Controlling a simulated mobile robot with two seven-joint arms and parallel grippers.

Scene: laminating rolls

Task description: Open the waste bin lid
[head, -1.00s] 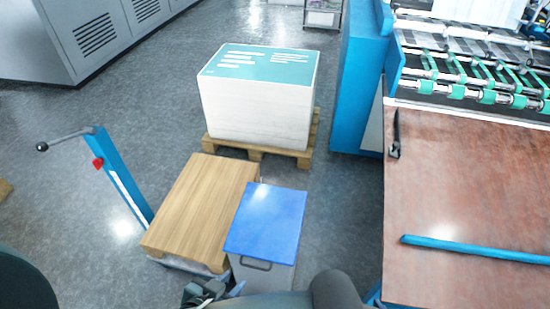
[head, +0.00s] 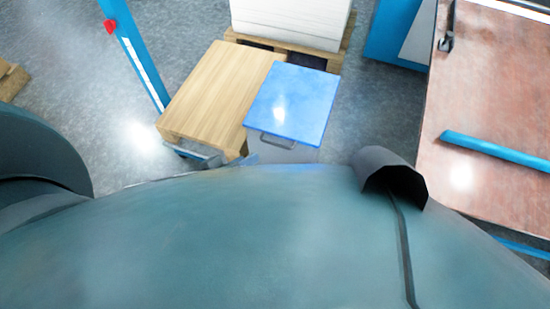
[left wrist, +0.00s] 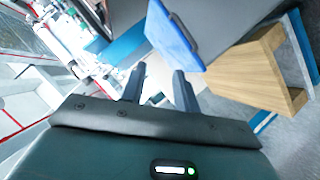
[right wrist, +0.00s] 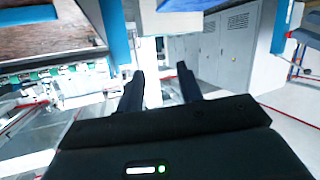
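The waste bin is a grey box (head: 280,154) with a flat blue lid (head: 292,100). The lid lies shut on top, and a dark bar handle (head: 277,141) shows at its near edge. In the left wrist view the blue lid (left wrist: 175,35) appears just beyond my left gripper (left wrist: 159,69). That gripper's two fingers are apart with nothing between them; I see no contact with the lid. In the head view my own body hides the lower bin, and I cannot make out either gripper clearly there. My right gripper (right wrist: 160,69) is open and empty, away from the bin.
A white paper stack (head: 290,20) on a pallet is behind the bin. A brown machine table (head: 490,100) is at right. Grey floor lies between.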

